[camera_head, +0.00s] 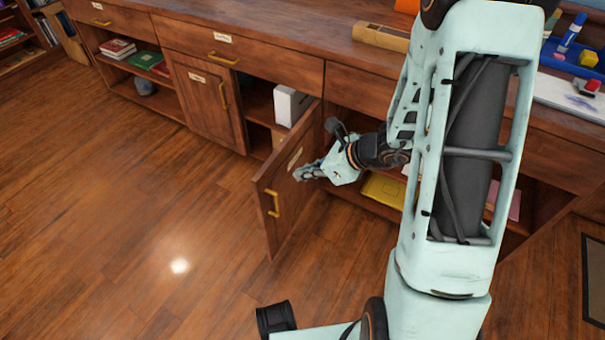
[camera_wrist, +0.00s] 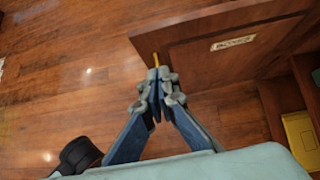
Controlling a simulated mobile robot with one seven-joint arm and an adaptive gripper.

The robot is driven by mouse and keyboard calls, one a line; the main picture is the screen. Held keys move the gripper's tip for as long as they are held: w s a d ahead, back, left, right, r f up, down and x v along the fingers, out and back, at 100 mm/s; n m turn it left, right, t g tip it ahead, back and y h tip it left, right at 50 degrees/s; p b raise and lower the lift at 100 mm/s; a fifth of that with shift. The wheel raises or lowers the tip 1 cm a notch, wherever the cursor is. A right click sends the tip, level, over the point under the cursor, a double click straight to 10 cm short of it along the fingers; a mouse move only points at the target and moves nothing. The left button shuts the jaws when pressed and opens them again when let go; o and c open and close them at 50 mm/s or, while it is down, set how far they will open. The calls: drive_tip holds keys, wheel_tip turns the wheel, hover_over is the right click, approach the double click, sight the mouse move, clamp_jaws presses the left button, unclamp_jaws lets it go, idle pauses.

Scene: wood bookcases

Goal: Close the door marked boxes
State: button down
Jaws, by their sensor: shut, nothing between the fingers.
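The wooden door (camera_head: 285,190) stands swung open from the cabinet, its outer face toward my arm. It has a brass handle (camera_head: 273,203) near its free edge and a small pale label (camera_head: 295,159). In the wrist view the label (camera_wrist: 233,43) is too blurred to read surely. My gripper (camera_head: 300,174) is shut and empty, on the outer-face side of the door. In the wrist view its fingertips (camera_wrist: 155,78) meet just below the yellow handle (camera_wrist: 156,59), which they partly hide. I cannot tell whether they touch the door.
Behind the door, the open compartment holds a white box (camera_head: 291,105). A closed labelled door (camera_head: 205,100) is to its left. To the right, an open shelf holds a yellow item (camera_head: 382,190). The wood floor (camera_head: 120,230) left of the door is clear.

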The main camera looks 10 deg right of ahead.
sight(266, 176)
drive_tip(key=x, duration=0.3)
drive_tip(key=r+b+x, duration=0.1)
drive_tip(key=x, duration=0.2)
drive_tip(key=a+b+x, duration=0.1)
drive_tip(key=x, duration=0.2)
drive_tip(key=shift+w+a+r, duration=0.15)
drive_tip(key=shift+w, duration=0.2)
drive_tip(key=shift+w+a, duration=0.35)
drive_tip(key=shift+a, duration=0.05)
drive_tip(key=shift+a, duration=0.1)
